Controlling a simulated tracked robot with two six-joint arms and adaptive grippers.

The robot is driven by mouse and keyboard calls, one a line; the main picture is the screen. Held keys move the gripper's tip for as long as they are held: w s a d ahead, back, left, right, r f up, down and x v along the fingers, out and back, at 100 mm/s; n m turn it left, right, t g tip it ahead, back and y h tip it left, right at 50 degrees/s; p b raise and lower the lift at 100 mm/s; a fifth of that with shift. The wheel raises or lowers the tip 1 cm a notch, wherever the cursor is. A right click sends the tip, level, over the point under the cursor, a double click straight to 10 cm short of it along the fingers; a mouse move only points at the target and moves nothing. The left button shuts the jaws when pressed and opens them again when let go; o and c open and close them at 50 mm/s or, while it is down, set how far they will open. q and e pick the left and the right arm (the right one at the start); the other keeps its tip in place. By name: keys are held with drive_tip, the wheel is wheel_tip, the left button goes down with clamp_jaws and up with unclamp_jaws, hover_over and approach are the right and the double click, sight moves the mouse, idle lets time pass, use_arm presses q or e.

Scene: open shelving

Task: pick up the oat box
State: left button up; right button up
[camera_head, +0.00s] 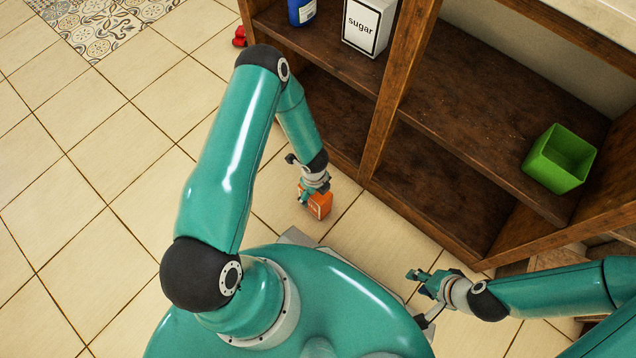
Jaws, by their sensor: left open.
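A small orange box (321,204), which looks like the oat box, is below my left gripper in front of the shelving. Its lettering is too small to read. My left gripper (304,196) is open and points down at the box's left part, overlapping it in view. I cannot tell whether the fingers touch the box or whether the box rests on the floor. My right gripper (416,283) is open and empty, low over the floor in front of the shelving, well to the right of the box.
The brown wooden shelving (478,120) stands at the upper right. A white sugar box (368,27) and a blue container (301,12) stand on its left shelf. A green open bin (560,159) is on the right shelf. Red items (239,37) lie beside the shelving. The tiled floor at left is clear.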

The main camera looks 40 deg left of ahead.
use_arm(q)
clamp_jaws()
idle(0.5)
